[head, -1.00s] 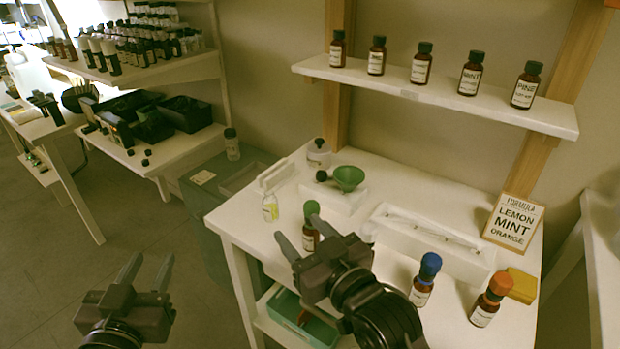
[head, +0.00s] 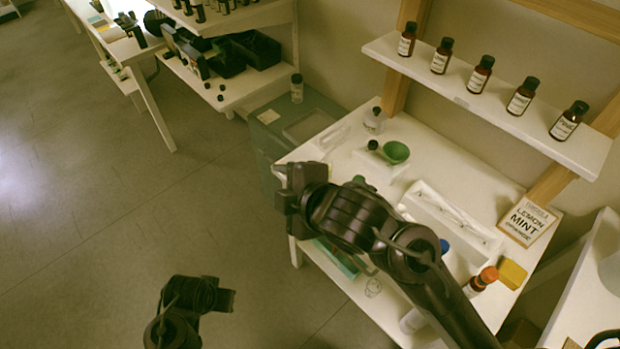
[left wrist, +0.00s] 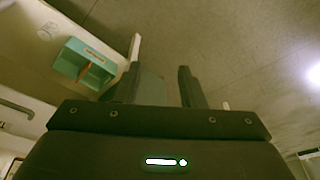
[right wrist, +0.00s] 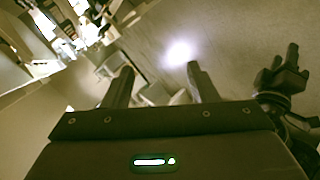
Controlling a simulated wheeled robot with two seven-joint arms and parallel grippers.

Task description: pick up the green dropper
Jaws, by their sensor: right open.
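In the head view, the green dropper top (head: 359,179) barely shows above my right arm; its bottle is hidden behind the arm. My right gripper (head: 283,187) is at the left front edge of the white table (head: 447,151), left of the dropper and apart from it. The right wrist view shows its two fingers (right wrist: 160,70) spread with nothing between them. My left gripper (head: 226,296) is low over the floor, left of the table. In the left wrist view its fingers (left wrist: 160,75) are apart and empty.
A green funnel (head: 396,152), a white tray (head: 470,231), a blue top (head: 444,246), an orange-topped bottle (head: 482,280) and a formula sign (head: 527,221) are on the table. Several brown bottles stand on the shelf (head: 470,98). The floor (head: 130,230) at left is clear.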

